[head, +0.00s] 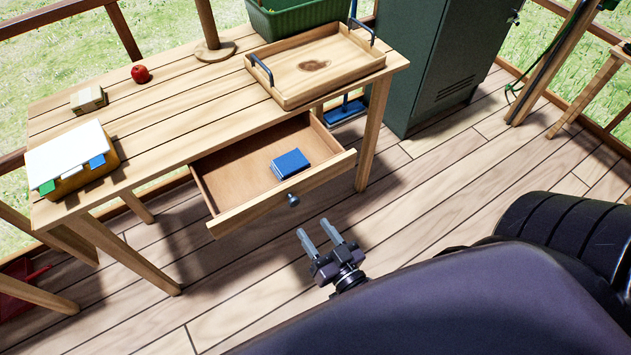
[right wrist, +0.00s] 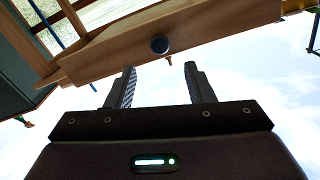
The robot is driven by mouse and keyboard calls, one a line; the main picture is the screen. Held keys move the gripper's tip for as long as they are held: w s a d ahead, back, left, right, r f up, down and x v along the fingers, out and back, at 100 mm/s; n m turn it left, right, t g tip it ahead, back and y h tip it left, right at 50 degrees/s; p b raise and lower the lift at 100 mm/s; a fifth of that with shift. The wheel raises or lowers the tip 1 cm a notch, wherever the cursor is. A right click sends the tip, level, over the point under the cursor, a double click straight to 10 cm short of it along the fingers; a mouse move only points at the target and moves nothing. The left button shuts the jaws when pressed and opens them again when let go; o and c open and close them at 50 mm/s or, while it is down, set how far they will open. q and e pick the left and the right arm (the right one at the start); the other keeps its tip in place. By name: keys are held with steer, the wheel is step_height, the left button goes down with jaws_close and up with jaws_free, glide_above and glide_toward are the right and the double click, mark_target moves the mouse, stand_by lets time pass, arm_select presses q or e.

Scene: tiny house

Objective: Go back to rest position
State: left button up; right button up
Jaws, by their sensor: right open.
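My right gripper (head: 320,238) is open and empty in the head view. It is in front of the table's open drawer (head: 250,207), below and to the right of the drawer's round knob (head: 293,200), and apart from it. In the right wrist view the two fingers (right wrist: 158,88) are spread with nothing between them. The drawer front (right wrist: 215,28) and its knob (right wrist: 159,45) show beyond the fingertips. A blue box or book (head: 290,164) lies inside the drawer. My left gripper is in neither view.
The wooden table (head: 150,115) carries a tray (head: 335,85), a red apple (head: 140,74), a small box (head: 88,100) and a file holder (head: 85,178). A green bin (head: 300,20) stands behind the tray. A green cabinet (head: 440,60) stands at right. Plank floor (head: 420,200) is clear between.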

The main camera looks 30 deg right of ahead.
steer(key=s+f+n+g+p, duration=0.15)
steer(key=s+f+g, duration=0.3)
steer(key=f, duration=0.75)
steer(key=s+f+n+g+p, duration=0.15)
steer(key=s+f+g, duration=0.3)
steer(key=f, duration=0.85)
steer(key=s+d+f+n+g, duration=0.1)
steer(key=s+f+g, duration=0.3)
steer(key=s, duration=0.4)
steer(key=s+d+f+n+g, duration=0.1)
steer(key=s+d+f+g, duration=0.2)
steer(key=s+f, duration=0.3)
steer(key=shift+s+d+f+g+h+p, duration=0.25)
steer(key=shift+s+g+p, duration=0.2)
steer(key=shift+s, duration=0.45)
